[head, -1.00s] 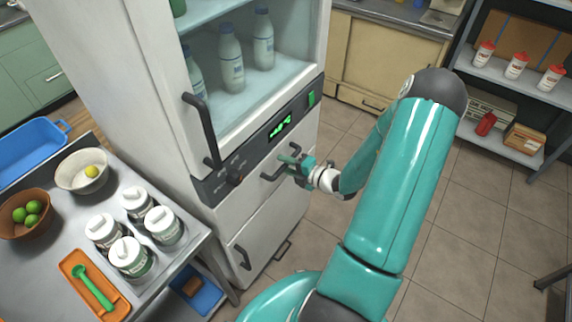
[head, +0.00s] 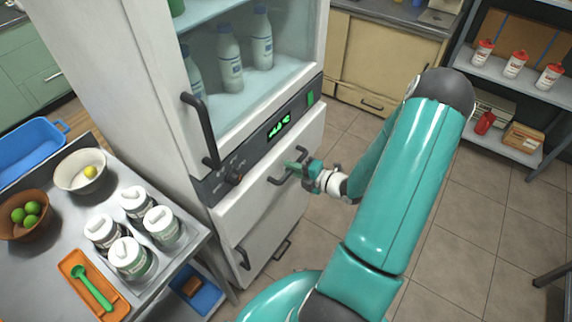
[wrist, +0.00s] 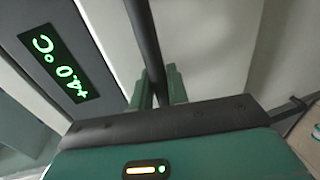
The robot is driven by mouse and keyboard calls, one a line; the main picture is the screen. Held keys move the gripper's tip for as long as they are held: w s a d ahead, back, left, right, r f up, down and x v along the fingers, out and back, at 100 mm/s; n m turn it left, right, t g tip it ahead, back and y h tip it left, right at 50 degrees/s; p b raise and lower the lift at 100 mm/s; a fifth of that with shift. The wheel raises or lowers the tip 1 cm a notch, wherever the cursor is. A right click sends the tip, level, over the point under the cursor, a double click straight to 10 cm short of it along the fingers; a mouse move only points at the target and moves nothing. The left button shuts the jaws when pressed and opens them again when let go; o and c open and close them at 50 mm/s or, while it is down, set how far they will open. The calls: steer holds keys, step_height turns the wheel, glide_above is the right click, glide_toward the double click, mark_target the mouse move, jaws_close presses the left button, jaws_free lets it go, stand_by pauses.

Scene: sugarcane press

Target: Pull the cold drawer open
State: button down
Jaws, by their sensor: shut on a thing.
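The cold drawer (head: 250,208) is the white front under the fridge's control panel, and it stands slightly out from the body. Its dark bar handle (head: 275,181) is on the upper part of the front. My gripper (head: 297,168) is shut on this handle. In the wrist view the dark handle bar (wrist: 146,40) runs between the green fingertips (wrist: 162,88), with the white drawer front behind. The inside of the drawer cannot be seen.
The panel's display (head: 279,125) glows green and reads +4.0°C in the wrist view. A steel table (head: 60,235) with bowls and several white-lidded jars stands at the left. A shelf (head: 510,85) with red-lidded cups is at the right. The tiled floor (head: 450,220) at the right is mostly clear.

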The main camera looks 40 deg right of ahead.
steer(key=f+v, duration=0.2)
steer(key=v, duration=0.8)
steer(key=f+v, duration=0.2)
steer(key=v, duration=0.8)
steer(key=shift+v, duration=0.85)
steer(key=shift+d+f, duration=0.1)
steer(key=shift+f, duration=0.1)
steer(key=c, duration=1.4)
jaws_free()
steer(key=shift+c, duration=0.2)
steer(key=v, duration=1.3)
steer(key=shift+s+d, duration=0.2)
steer(key=shift+s, duration=0.15)
